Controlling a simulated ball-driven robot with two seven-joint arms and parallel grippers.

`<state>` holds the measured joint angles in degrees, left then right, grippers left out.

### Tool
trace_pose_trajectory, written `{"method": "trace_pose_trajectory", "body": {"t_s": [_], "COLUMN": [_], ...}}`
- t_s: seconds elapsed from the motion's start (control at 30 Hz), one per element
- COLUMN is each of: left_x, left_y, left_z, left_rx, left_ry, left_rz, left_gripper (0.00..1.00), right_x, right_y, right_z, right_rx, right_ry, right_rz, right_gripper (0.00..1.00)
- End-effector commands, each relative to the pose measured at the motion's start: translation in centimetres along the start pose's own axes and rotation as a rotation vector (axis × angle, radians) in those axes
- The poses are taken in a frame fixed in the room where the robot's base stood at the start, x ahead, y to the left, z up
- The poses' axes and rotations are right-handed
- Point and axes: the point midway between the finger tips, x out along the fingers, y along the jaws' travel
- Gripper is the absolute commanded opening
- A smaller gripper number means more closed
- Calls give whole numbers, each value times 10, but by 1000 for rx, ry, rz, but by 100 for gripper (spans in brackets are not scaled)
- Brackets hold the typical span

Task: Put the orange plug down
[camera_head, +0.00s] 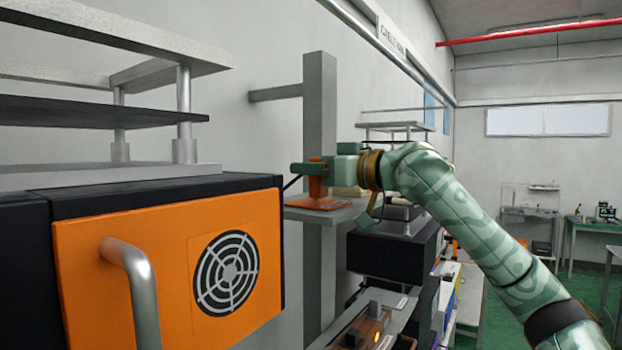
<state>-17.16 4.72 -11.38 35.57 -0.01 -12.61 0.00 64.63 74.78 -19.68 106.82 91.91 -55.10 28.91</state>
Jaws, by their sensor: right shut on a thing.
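The orange plug (317,188) is upright at the small grey shelf on the post. My right gripper (316,168), on the green arm from the right, is shut on the plug's upper part. Below the plug an orange-brown pad (318,204) lies on the grey shelf (345,213). The plug's lower end is at or just above the pad; I cannot tell if they touch. A dark cable shows at the left of the plug. My left gripper is not in view.
A large orange-fronted machine (120,262) with a metal handle (136,290) and a fan grille stands close at the left. A grey post (320,110) rises behind the shelf. Dark equipment (392,250) stands below and right of it.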

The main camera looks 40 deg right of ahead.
Motion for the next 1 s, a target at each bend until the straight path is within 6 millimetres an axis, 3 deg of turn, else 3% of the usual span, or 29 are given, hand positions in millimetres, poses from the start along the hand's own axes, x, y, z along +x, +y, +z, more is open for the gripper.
{"method": "trace_pose_trajectory", "body": {"t_s": [0.4,0.43,0.5,0.83,1.0], "left_x": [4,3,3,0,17], "left_y": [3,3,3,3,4], "left_z": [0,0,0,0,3], "left_rx": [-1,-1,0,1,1], "left_ry": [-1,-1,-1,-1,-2], "left_rz": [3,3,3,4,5], "left_gripper": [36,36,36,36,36], "right_x": [-1,-1,-1,-1,-30], "right_y": [0,0,0,-1,1], "right_z": [7,6,5,0,7], "right_rx": [-1,-1,-1,0,-4], "right_ry": [1,1,1,2,-1], "right_rz": [0,0,0,-1,4], "right_gripper": [4,35,49,49,49]}}
